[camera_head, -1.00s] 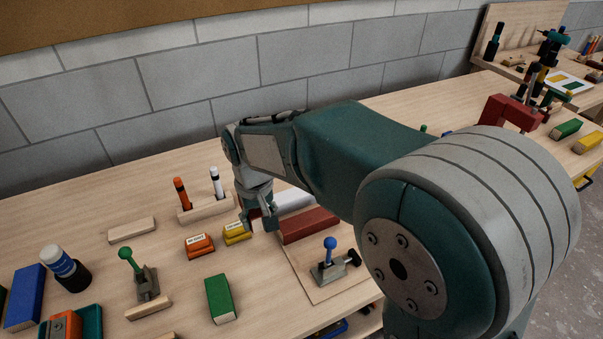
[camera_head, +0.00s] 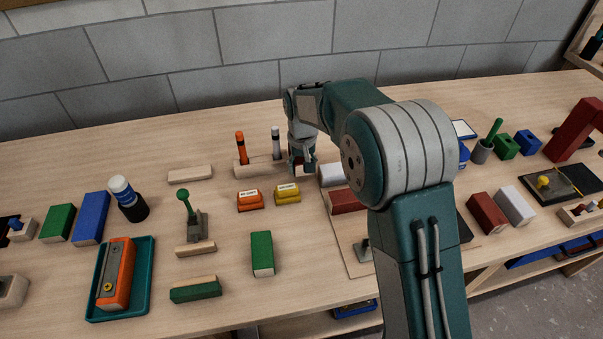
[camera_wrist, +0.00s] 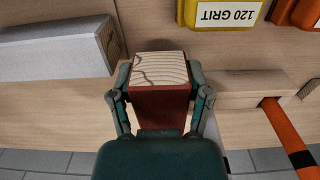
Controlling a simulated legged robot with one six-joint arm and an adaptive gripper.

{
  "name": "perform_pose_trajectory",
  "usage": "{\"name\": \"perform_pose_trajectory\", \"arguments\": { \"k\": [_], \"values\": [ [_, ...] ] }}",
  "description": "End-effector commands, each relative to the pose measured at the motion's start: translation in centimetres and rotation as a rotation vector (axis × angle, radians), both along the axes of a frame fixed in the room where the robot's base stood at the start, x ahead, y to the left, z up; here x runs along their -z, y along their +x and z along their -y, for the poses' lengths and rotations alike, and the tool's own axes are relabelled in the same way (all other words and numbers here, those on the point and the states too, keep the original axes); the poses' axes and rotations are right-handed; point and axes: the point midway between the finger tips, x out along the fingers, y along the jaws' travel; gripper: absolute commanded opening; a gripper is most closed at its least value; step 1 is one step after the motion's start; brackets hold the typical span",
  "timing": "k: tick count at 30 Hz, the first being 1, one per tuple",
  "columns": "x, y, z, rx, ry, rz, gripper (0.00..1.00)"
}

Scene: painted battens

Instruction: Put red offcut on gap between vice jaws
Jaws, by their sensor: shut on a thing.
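My gripper (camera_head: 302,169) is shut on the red offcut, with a finger on each side of it. In the wrist view the offcut (camera_wrist: 160,93) is a red block with a pale, cracked wood-grain end. In the head view it is mostly hidden by the fingers. The gripper is just right of the marker rack and behind the yellow block. A pale grey block (camera_head: 331,174) and a dark red block (camera_head: 348,201) lie right of the gripper, partly behind my arm. I cannot tell which parts are the vice jaws.
The marker rack (camera_head: 257,168) holds an orange and a white marker. A yellow 120 grit block (camera_head: 287,193) and an orange block (camera_head: 251,201) stand in front. A green-handled clamp (camera_head: 194,218) and green block (camera_head: 262,254) are nearer. Bare bench (camera_head: 225,225) lies between them.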

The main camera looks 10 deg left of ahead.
Motion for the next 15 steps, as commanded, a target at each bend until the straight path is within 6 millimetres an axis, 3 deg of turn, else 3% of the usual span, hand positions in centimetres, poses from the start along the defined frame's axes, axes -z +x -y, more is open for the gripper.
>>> {"name": "perform_pose_trajectory", "arguments": {
  "k": [9, 15],
  "values": [
    [3.5, 0.6, -0.2, 0.0, -0.001, -0.002, 0.14],
    [3.8, 0.6, -0.3, -0.001, 0.0, 0.001, 0.14]
  ]
}}
